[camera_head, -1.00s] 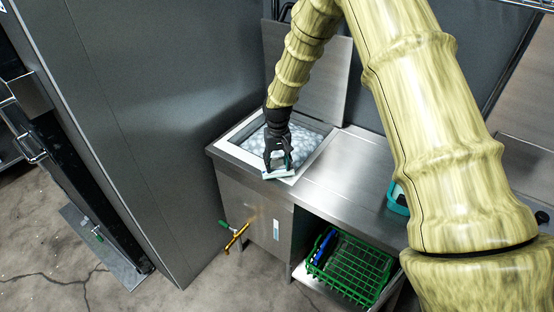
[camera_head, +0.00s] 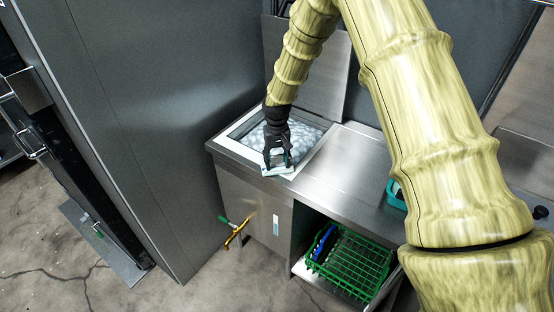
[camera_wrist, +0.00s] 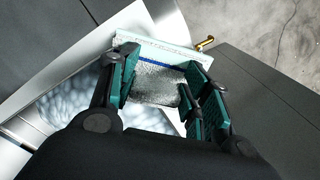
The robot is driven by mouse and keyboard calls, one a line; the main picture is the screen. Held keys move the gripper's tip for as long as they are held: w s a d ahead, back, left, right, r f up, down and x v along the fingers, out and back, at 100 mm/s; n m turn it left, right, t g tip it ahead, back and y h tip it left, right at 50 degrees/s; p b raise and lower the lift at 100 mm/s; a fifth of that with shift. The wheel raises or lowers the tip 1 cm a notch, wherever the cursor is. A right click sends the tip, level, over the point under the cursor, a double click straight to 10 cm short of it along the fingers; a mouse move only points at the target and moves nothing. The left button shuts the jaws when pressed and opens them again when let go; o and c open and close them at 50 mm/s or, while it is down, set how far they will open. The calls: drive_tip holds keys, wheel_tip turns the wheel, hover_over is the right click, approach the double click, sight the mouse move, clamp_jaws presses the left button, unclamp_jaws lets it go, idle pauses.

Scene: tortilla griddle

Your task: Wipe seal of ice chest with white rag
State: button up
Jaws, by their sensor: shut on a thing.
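The ice chest is a steel counter unit with an open top, full of pale ice (camera_head: 300,136). Its white seal (camera_head: 236,149) runs around the opening. My gripper (camera_head: 278,162) is over the front part of the rim and shut on the white rag (camera_head: 277,171), which lies at the front rim. In the wrist view, the rag (camera_wrist: 160,48) shows a pale edge and a blue stripe between the teal finger pads of my gripper (camera_wrist: 163,78). The gripper hides part of the seal and ice. I cannot tell how firmly the rag presses on the seal.
The chest's lid panel (camera_head: 335,85) stands raised behind. A tall grey cabinet (camera_head: 140,130) is close on the left. A green crate (camera_head: 348,262) sits on the shelf below. A teal container (camera_head: 396,196) is partly behind my arm.

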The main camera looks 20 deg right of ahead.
sight(289, 176)
drive_tip(key=shift+f, duration=0.45)
idle(0.4)
drive_tip(key=shift+s+d+f+p, duration=0.1)
drive_tip(key=shift+s+d, duration=0.4)
drive_tip(key=shift+s, duration=0.2)
drive_tip(key=shift+s+d+p, duration=0.1)
drive_tip(key=shift+s+d, duration=0.4)
drive_tip(key=shift+s, duration=0.25)
drive_tip(key=shift+s+d+f+p, duration=0.1)
drive_tip(key=shift+s+d, duration=0.4)
drive_tip(key=shift+s, duration=0.2)
drive_tip(key=o, duration=1.1)
drive_tip(key=shift+c, duration=0.2)
drive_tip(key=shift+c, duration=0.2)
drive_tip(key=c, duration=1.3)
drive_tip(key=shift+o, duration=0.2)
drive_tip(key=shift+w+r+p, duration=0.2)
drive_tip(key=shift+r+p, duration=0.45)
drive_tip(key=shift+r, duration=0.35)
drive_tip(key=shift+r+p, duration=0.85)
drive_tip(key=shift+r, duration=0.75)
